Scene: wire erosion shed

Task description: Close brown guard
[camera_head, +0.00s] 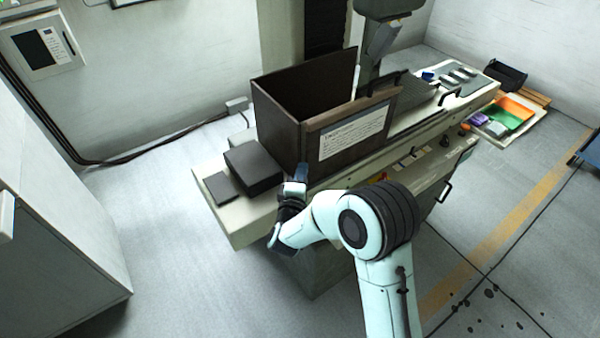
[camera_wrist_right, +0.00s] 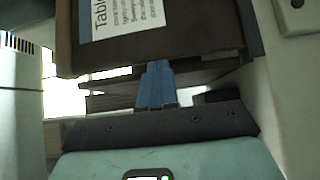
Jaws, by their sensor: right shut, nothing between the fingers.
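The brown guard (camera_head: 352,136) is a dark brown box-like enclosure on the bed of the machine, open at the top. Its front panel carries a white printed label and reaches further right than the tall back wall (camera_head: 312,82). The labelled panel also shows in the right wrist view (camera_wrist_right: 190,35). My right gripper (camera_head: 301,172) is at the lower left corner of the front panel. Its blue fingers (camera_wrist_right: 156,84) are together and empty, close to the panel's edge; I cannot tell whether they touch it. My left gripper is not in view.
A dark block (camera_head: 253,168) and a small dark plate (camera_head: 221,187) lie on the bed left of the guard. A grey cabinet (camera_head: 60,230) stands at the left. Colored trays (camera_head: 512,112) lie at the far right. Floor at the lower left is clear.

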